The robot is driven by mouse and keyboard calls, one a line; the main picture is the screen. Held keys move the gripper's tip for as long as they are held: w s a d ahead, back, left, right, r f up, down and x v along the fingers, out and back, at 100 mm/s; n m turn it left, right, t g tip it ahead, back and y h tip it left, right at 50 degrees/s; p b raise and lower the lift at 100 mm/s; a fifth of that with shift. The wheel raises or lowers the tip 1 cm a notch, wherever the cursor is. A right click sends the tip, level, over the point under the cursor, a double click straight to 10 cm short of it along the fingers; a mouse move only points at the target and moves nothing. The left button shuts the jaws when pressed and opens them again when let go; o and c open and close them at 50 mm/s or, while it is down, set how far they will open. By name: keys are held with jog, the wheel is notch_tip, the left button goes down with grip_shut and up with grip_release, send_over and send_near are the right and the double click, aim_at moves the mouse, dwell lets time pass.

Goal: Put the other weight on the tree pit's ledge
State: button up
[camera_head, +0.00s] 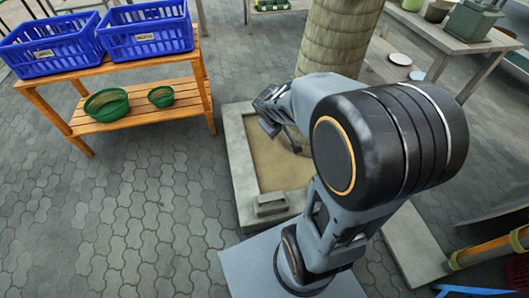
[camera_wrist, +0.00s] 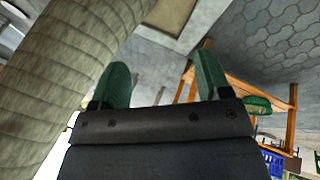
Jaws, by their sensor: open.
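The tree pit (camera_head: 240,165) is a pale rectangular ledge around sandy soil, with a ringed palm trunk (camera_head: 335,40) at its far end. A grey block-shaped weight (camera_head: 270,203) with a raised top sits on its near ledge. My gripper (camera_head: 277,128) is over the far-left part of the pit, partly hidden by my arm. In the wrist view my gripper (camera_wrist: 162,72) has two green fingers spread apart with nothing between them. The trunk (camera_wrist: 70,85) fills the left of that view. I cannot make out a second weight in either view.
A wooden rack (camera_head: 140,105) at left holds two blue baskets (camera_head: 145,28) and two green bowls (camera_head: 107,103). A grey table (camera_head: 430,30) with pots and a box stands at back right. Paving (camera_head: 130,190) left of the pit is clear.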

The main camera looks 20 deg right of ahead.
jog(key=s+a+r+m+g+y, duration=0.1)
jog(key=s+a+r+y, duration=0.3)
jog(key=s+a, duration=0.6)
jog(key=shift+s+r+m, duration=0.15)
jog(key=shift+s+m, duration=0.2)
jog(key=shift+m, duration=0.55)
notch_tip(320, 180, up, 28)
jog(key=p, duration=2.6)
jog(key=shift+a+t, duration=0.3)
